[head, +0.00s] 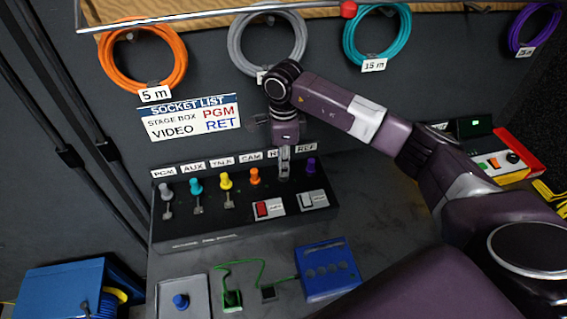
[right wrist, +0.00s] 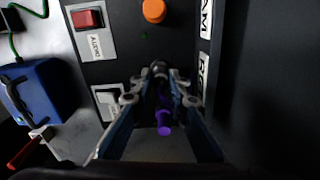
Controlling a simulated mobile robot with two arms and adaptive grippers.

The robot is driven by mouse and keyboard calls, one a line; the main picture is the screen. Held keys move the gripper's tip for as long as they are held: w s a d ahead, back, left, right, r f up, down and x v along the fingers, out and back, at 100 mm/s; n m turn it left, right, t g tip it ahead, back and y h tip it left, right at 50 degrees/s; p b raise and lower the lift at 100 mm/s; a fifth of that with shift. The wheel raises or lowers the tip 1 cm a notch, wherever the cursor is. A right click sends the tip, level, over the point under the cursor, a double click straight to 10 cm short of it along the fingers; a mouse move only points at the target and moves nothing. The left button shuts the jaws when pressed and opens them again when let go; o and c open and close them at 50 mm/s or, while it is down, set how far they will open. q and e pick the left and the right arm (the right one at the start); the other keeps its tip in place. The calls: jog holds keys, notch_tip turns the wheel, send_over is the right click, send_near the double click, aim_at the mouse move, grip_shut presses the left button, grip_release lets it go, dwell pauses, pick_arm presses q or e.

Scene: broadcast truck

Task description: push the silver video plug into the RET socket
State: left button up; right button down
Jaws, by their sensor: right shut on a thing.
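My right gripper (head: 284,176) points down at the socket panel (head: 240,228), over the place under the partly covered RET label (head: 274,154). It is shut on a small greyish thing, apparently the silver video plug (right wrist: 158,68), seen between the fingertips in the right wrist view. The fingers hide most of the plug and the RET socket, so I cannot tell how deep it sits. A purple plug (head: 310,166) stands just right of the gripper under REF. It also shows between the fingers in the right wrist view (right wrist: 164,130). My left gripper is not in view.
Grey (head: 166,189), teal (head: 195,186), yellow (head: 226,181) and orange (head: 254,176) plugs stand left of the gripper. A red switch (head: 262,209) and a pale switch (head: 307,200) lie in front. The socket list (head: 190,117) hangs behind. A blue box (head: 327,270) stands nearer.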

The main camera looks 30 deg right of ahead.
jog(key=c, duration=1.8)
grip_release()
jog(key=shift+f, duration=0.1)
jog(key=shift+o, duration=0.2)
notch_tip(320, 180, up, 8)
jog(key=shift+f, duration=0.2)
